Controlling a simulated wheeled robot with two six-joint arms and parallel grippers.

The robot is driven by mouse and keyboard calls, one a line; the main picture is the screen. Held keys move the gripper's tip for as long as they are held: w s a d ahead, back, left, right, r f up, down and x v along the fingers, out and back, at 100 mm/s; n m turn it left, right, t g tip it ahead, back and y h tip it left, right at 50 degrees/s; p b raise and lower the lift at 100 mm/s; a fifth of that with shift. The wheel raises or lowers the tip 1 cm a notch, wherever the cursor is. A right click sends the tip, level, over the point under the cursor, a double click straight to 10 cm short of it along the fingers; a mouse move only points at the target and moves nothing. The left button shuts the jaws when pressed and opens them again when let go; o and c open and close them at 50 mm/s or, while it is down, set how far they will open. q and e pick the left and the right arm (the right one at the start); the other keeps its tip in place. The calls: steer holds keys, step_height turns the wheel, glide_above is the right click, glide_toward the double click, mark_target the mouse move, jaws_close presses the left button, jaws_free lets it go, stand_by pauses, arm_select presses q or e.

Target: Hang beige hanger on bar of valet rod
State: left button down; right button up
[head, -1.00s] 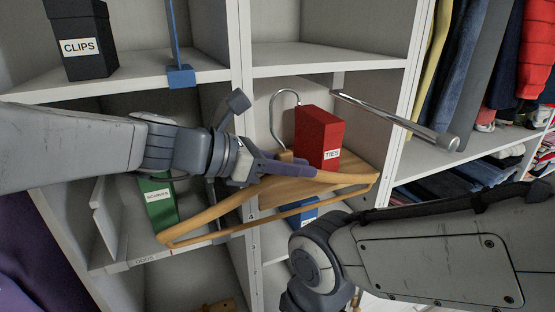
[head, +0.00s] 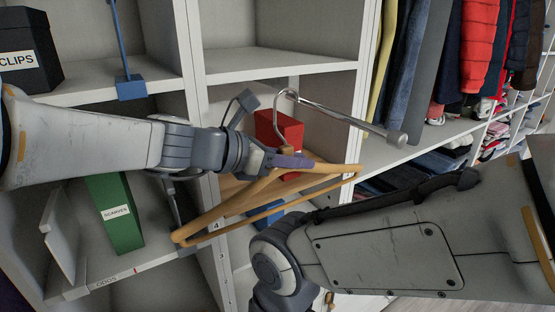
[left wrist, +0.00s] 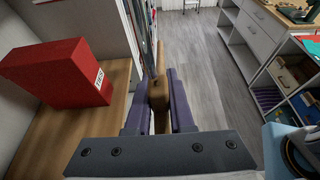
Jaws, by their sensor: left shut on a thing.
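The beige wooden hanger (head: 225,213) is held tilted in front of the shelves, its left end lower. My left gripper (head: 290,160) is shut on its upper middle. In the left wrist view, the hanger's wood (left wrist: 157,92) sits between the purple fingers (left wrist: 160,105). The metal hook (head: 278,103) rises above the gripper and overlaps the inner end of the valet rod (head: 345,118) in the head view. I cannot tell whether the hook touches the rod or is around it. The rod sticks out from the cubby, ending in a round knob (head: 397,139). My right gripper is out of view.
A red TIES box (head: 279,130) stands in the cubby just behind the hanger and left gripper. A green SCARVES box (head: 115,215) and black CLIPS box (head: 30,50) stand on left shelves. Hanging clothes (head: 445,60) are right of the rod. My right arm fills the lower right.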

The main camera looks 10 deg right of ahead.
mark_target(327, 163)
arm_select(q)
steer(key=shift+w+d+p, duration=0.15)
steer(key=shift+w+d, duration=0.25)
steer(key=shift+d, duration=0.8)
steer(key=shift+w+d+p, duration=0.2)
steer(key=shift+w+d, duration=0.25)
steer(key=shift+d, duration=0.7)
steer(key=shift+w+d+p, duration=0.15)
steer(key=shift+w+d, duration=0.25)
steer(key=shift+d, duration=0.8)
steer(key=shift+w+d+f, duration=0.1)
steer(key=shift+d+f, duration=0.05)
steer(key=shift+d, duration=0.1)
steer(key=shift+a+f+b, duration=0.1)
steer(key=shift+f+b, duration=1.15)
steer(key=shift+b, duration=0.1)
steer(key=c, duration=0.7)
jaws_free()
steer(key=shift+a, duration=0.1)
